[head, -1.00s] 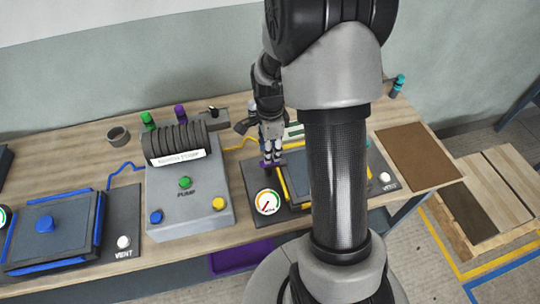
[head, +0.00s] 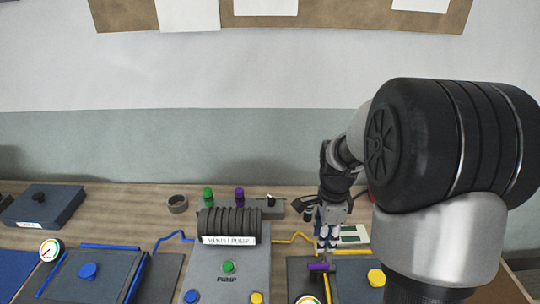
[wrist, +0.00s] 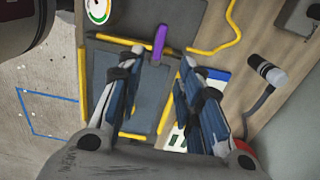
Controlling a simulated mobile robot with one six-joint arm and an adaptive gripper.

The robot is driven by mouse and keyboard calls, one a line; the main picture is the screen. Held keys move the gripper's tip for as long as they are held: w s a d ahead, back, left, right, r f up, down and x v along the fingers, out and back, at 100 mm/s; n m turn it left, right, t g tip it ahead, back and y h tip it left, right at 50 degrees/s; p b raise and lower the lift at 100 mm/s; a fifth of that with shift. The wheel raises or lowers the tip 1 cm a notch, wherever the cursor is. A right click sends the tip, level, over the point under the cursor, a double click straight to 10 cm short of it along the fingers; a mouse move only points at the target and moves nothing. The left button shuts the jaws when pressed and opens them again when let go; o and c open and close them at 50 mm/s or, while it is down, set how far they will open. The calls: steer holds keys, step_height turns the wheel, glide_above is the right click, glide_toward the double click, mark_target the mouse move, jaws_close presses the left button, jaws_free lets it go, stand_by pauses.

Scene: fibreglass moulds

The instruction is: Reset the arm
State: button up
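My gripper (head: 326,250) is at the right of the bench, pointing down over the yellow-edged mould plate. In the wrist view its two fingers (wrist: 160,62) are spread apart with a clear gap between them. A purple bar (head: 321,267) shows just below the fingertips in the head view. In the wrist view the purple bar (wrist: 159,42) lies across the yellow edge of the dark plate (wrist: 142,88), beyond the gap between the fingers. No contact with it is clear. My forearm hides part of the bench at the right.
The grey pump box (head: 229,268) with black coiled hose stands left of my gripper. A blue-edged plate (head: 75,278) is farther left. Green (head: 208,194) and purple (head: 239,194) capped items stand behind the pump. A wall is at the back.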

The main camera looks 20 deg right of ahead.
steer(key=s+a+r+n+t, duration=0.2)
steer(key=s+a+r+n, duration=0.6)
steer(key=r+n, duration=0.3)
steer(key=s+a+r+n+t, duration=0.1)
steer(key=s+a+n, duration=0.1)
steer(key=s+n, duration=0.3)
steer(key=s+a+r+n+t, duration=0.1)
steer(key=s+a+r+n, duration=0.1)
steer(key=s+n, duration=0.3)
steer(key=shift+s+a+r+t, duration=0.3)
steer(key=shift+s+a, duration=0.1)
steer(key=shift+a, duration=0.1)
steer(key=shift+d, duration=0.15)
